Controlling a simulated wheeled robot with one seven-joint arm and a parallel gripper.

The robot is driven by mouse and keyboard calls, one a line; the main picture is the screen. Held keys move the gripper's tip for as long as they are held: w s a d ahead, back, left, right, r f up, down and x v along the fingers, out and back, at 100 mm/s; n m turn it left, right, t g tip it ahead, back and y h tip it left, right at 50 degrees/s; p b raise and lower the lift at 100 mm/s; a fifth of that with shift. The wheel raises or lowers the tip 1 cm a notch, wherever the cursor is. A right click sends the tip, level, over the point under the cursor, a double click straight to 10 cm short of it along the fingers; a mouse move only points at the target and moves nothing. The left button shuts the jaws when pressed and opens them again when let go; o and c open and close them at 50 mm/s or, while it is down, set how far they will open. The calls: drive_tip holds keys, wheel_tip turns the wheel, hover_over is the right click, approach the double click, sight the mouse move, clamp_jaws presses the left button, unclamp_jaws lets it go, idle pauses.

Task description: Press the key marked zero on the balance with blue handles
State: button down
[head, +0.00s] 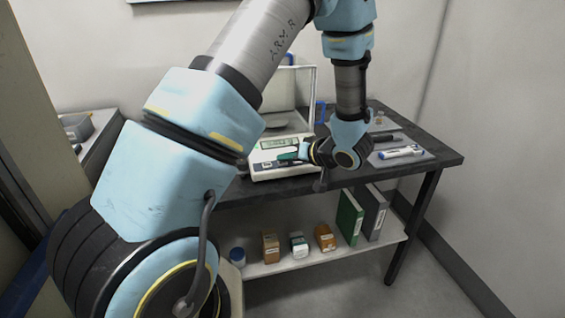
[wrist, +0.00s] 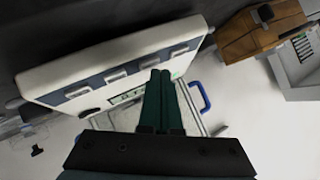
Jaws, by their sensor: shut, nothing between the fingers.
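The white balance (head: 258,174) stands on the dark table, with a glass draft shield and blue handles (head: 321,112). Its green display is lit. In the wrist view the balance (wrist: 60,75) shows its front panel with a row of grey keys (wrist: 115,76), and a blue handle (wrist: 203,96) lies to the right. The key markings are too small to read. My gripper (head: 279,157) is shut and empty at the balance's front panel. Its green fingers (wrist: 161,75) point at the panel near the right-hand keys and hide part of it. I cannot tell whether they touch it.
The dark table (head: 440,158) holds a grey tray with a white-and-blue pen (head: 400,152) to the right. A lower shelf (head: 280,268) carries small boxes, jars and two binders (head: 349,216). A brown wooden box (wrist: 245,37) shows in the wrist view.

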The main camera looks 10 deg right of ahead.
drive_tip(key=shift+w+f, duration=0.1)
drive_tip(key=shift+f, duration=0.25)
idle(0.7)
idle(0.3)
drive_tip(key=shift+s+r+p, duration=0.2)
drive_tip(key=shift+r+p, duration=0.6)
drive_tip(key=shift+p, duration=0.2)
drive_tip(key=r+p, duration=0.1)
drive_tip(key=s+r+p, duration=0.1)
drive_tip(key=r+p, duration=0.2)
drive_tip(key=p, duration=0.1)
drive_tip(key=shift+s+d+r, duration=0.1)
drive_tip(key=shift+s+r, duration=0.15)
drive_tip(key=shift+r, duration=0.15)
